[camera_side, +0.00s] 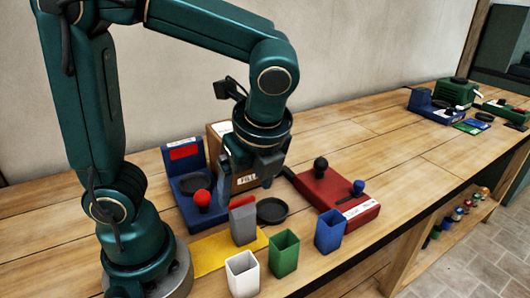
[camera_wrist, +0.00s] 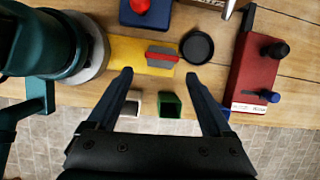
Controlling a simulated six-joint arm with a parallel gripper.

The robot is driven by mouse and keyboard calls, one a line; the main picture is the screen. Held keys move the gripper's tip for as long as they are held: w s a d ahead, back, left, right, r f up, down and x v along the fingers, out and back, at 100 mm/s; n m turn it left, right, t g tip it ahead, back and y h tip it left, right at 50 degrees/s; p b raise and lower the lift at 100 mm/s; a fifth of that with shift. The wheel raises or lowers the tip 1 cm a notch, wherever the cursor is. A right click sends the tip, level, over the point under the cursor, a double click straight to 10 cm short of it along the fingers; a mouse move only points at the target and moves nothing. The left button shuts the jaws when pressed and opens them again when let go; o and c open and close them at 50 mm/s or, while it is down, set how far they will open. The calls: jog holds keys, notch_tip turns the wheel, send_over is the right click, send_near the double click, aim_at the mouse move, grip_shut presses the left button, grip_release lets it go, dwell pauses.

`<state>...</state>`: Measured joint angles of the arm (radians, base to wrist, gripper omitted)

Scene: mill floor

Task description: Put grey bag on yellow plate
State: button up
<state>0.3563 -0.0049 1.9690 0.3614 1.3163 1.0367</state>
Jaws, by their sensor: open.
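The grey bag (camera_side: 243,223) is a small upright grey block. It stands at the right end of the flat yellow plate (camera_side: 210,254) and appears to rest on it. In the wrist view the bag (camera_wrist: 161,62) shows a red strip along its top, and yellow plate (camera_wrist: 124,50) shows around it. My gripper (camera_side: 254,178) is above and behind the bag in the side view, apart from it. In the wrist view its two fingers (camera_wrist: 158,75) are spread wide with nothing between them.
White (camera_side: 243,273), green (camera_side: 284,253) and blue (camera_side: 330,231) open bins stand along the bench's front edge. A black round dish (camera_side: 272,211) lies right of the bag. A red box with knobs (camera_side: 335,195) and a blue device with a red knob (camera_side: 186,180) flank it.

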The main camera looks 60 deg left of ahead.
jog(key=n+t+h, duration=0.1)
jog(key=n, duration=0.4)
jog(key=s+r+n+t+h, duration=0.1)
jog(key=n+t, duration=0.1)
jog(key=n, duration=0.4)
jog(key=s+d+r+n+t+h, duration=0.1)
jog(key=n+t+h, duration=0.1)
jog(key=n, duration=0.4)
jog(key=shift+s, duration=0.15)
